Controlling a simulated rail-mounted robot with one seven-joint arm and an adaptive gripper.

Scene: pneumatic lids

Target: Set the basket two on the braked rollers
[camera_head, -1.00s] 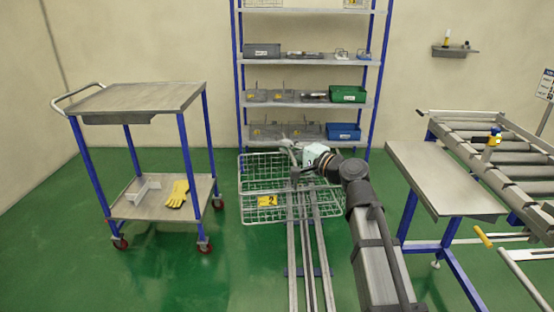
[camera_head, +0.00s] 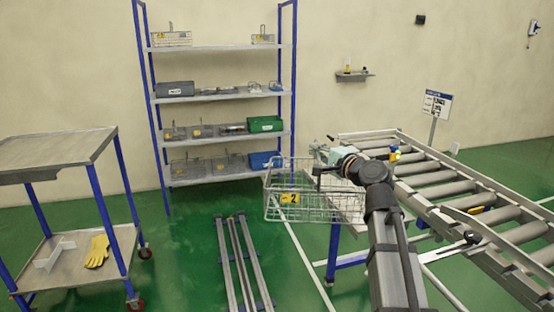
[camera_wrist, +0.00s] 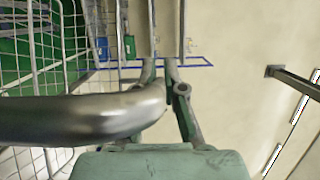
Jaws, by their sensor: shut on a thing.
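Basket two (camera_head: 280,211) is a wire basket with a yellow "2" label, held in the air left of the roller conveyor. My gripper (camera_head: 318,166) is shut on its upper part in the head view. In the wrist view my gripper (camera_wrist: 168,76) shows with a thick metal bar close in front, and the basket's wire mesh (camera_wrist: 70,45) fills the left side. The exact grip point is partly hidden. The rollers (camera_head: 430,178) are grey, in a metal frame at the right, and carry no basket. My arm hides part of the conveyor's near left side.
A metal side table (camera_head: 349,205) on blue legs stands behind the basket, beside the conveyor. A sign (camera_head: 437,104) stands behind the rollers. A shelf rack (camera_head: 220,96) is at the back, a trolley (camera_head: 60,152) at left. Floor rails (camera_head: 240,262) lie below.

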